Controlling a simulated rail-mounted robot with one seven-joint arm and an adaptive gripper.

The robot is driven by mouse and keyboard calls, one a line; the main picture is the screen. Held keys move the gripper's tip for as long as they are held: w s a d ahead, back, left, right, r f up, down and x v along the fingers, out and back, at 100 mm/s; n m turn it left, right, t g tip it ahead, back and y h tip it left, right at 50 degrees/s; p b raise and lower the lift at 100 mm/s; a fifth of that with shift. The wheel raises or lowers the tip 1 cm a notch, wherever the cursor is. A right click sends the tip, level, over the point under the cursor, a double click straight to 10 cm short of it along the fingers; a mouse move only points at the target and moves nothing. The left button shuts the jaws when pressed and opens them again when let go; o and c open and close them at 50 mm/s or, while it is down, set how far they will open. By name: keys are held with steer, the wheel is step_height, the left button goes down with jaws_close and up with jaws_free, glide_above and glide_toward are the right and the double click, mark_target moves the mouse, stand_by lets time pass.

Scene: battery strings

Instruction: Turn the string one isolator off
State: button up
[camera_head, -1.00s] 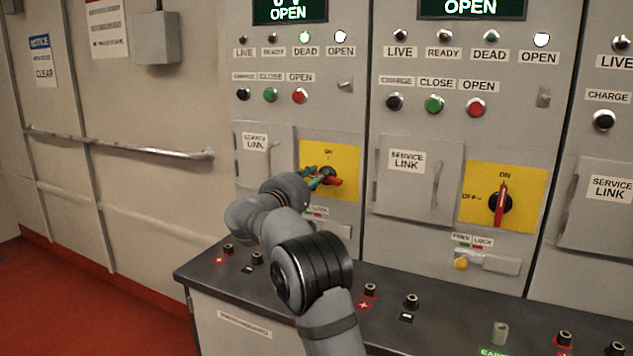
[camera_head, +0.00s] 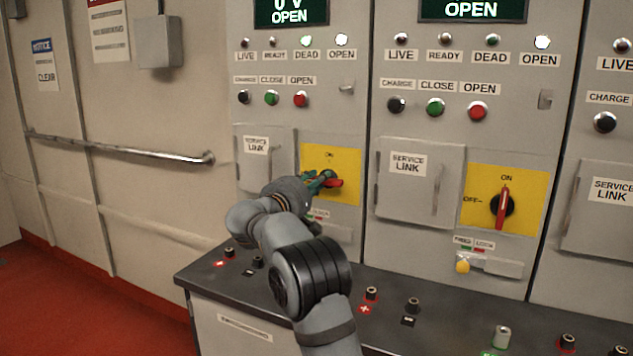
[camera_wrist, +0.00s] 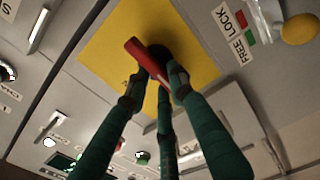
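The string one isolator is taken to be the left one: a yellow plate (camera_head: 345,160) with a red handle (camera_head: 335,183). The handle lies roughly crosswise, its visible red end to the right. My gripper (camera_head: 322,181) is at the handle and hides part of it and of the plate's left side. In the wrist view the red handle (camera_wrist: 141,54) runs diagonally over the dark knob. The green fingers of my gripper (camera_wrist: 157,78) are spread, with tips on both sides of the handle's near end. I cannot tell whether they touch it.
A second isolator (camera_head: 503,203) to the right has its red handle upright at ON. A bench top (camera_head: 385,325) with terminals juts out below the panels. A wall handrail (camera_head: 130,149) runs at left. The left display (camera_head: 290,12) reads 0 V OPEN.

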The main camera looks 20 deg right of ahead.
steer(key=o, duration=0.4)
steer(key=shift+c, duration=0.2)
steer(key=v, duration=1.2)
steer(key=x, duration=1.2)
